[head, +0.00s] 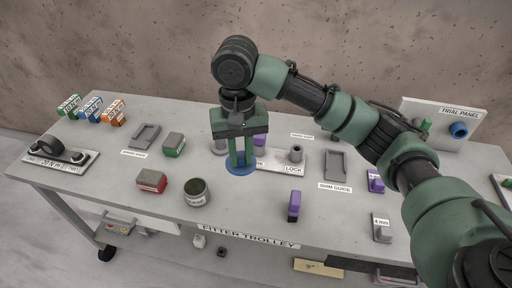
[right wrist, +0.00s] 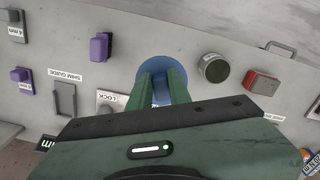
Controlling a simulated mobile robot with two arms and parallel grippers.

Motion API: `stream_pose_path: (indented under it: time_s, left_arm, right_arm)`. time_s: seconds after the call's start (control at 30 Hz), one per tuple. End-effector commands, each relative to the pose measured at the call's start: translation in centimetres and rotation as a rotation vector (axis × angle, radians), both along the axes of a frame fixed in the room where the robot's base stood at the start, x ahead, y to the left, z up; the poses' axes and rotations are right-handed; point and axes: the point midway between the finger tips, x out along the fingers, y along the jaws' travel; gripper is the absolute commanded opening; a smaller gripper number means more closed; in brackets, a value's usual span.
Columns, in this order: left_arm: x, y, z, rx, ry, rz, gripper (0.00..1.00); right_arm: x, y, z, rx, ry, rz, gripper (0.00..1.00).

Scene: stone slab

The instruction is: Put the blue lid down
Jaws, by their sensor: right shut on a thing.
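The blue lid (head: 240,172) is a flat round disc, low over the middle of the grey trolley top (head: 262,208). I cannot tell whether it touches the surface. My right gripper (head: 241,164) points straight down and is shut on the lid's middle. In the right wrist view the gripper's green fingers (right wrist: 163,86) cover part of the lid (right wrist: 160,53), and its blue rim shows beyond them. An open dark green tin (head: 197,193) stands just left of the lid and nearer the front; it also shows in the right wrist view (right wrist: 214,67). My left gripper is out of view.
A plate marked LOCK (head: 294,164) with grey posts lies right behind the lid. A red-and-grey block (head: 152,181) and a green-and-grey block (head: 174,145) stand to the left. A purple piece (head: 294,206) stands to the right. Bare trolley top lies in front of the lid.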

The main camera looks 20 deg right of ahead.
Motion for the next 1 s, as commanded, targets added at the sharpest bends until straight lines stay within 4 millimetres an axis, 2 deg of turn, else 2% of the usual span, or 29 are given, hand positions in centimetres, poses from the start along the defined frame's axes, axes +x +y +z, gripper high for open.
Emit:
stream_pose_path:
  time_s: [0.07, 0.17, 0.3, 0.6, 0.87, 1.0]
  left_arm:
    - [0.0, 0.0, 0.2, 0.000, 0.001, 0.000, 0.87]
    - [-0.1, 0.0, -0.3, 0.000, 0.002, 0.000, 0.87]
    - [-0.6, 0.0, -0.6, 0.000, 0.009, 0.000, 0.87]
    - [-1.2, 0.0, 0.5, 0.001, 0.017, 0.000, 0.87]
    - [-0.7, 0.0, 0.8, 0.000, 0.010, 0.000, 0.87]
    - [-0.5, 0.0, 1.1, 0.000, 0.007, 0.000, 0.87]
  right_arm:
    - [0.0, 0.1, -0.6, 0.001, 0.009, -0.007, 0.00]
    - [-0.1, 0.2, -2.8, 0.002, 0.014, -0.009, 0.00]
    - [-0.1, 0.1, -6.5, 0.002, 0.013, -0.009, 0.00]
    - [-0.1, 0.0, -13.5, -0.002, 0.009, -0.009, 0.00]
    - [0.0, 0.0, -16.2, -0.001, 0.006, -0.008, 0.00]
    - [-0.1, 0.0, -18.4, -0.001, 0.008, -0.008, 0.00]
